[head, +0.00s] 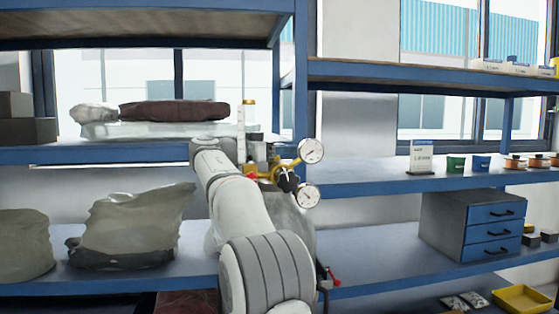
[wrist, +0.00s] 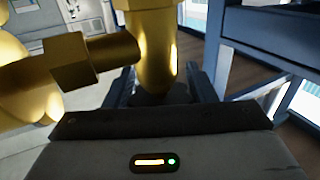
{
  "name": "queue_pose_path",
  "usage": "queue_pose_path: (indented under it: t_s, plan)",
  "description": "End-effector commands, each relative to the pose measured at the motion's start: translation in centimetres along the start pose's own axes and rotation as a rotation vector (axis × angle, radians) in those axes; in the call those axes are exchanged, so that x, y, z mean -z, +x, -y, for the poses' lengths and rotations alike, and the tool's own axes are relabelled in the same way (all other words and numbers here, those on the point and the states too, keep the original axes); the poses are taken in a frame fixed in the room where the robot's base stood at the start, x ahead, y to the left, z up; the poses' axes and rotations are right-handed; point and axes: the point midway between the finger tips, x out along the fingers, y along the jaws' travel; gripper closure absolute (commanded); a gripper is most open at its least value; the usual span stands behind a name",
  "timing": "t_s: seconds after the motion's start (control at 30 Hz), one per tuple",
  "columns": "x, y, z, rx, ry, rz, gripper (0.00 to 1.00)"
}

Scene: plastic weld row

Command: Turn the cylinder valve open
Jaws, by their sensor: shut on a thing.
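The brass cylinder valve (wrist: 156,40) fills the upper middle of the wrist view, upright, with a brass hex nut (wrist: 80,62) and side pipe running left. My gripper (wrist: 165,92) is shut there, with a dark finger on each side of the valve's rounded end. A dark piece between the fingers is mostly covered, so the exact part gripped cannot be made out. In the head view my gripper (head: 255,152) is at the brass fittings, beside two round gauges (head: 311,150) and a black knob (head: 288,181). My arm hides most of the grey cylinder (head: 302,225).
Blue shelving surrounds the spot, with an upright post (head: 300,70) close behind. Wrapped sacks (head: 130,228) lie on the left shelf. A drawer unit (head: 470,225), small tubs (head: 456,164) and a sign card (head: 421,157) stand on the right.

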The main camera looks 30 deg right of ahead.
Motion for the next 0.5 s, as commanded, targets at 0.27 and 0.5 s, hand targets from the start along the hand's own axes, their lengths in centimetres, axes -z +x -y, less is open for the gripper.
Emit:
queue_pose_path:
  t_s: [0.27,0.5]
  plan:
    - [0.13,0.03,0.03,0.006,0.0,-0.001,0.72]
    - [0.1,0.05,0.01,0.004,0.0,-0.001,0.34]
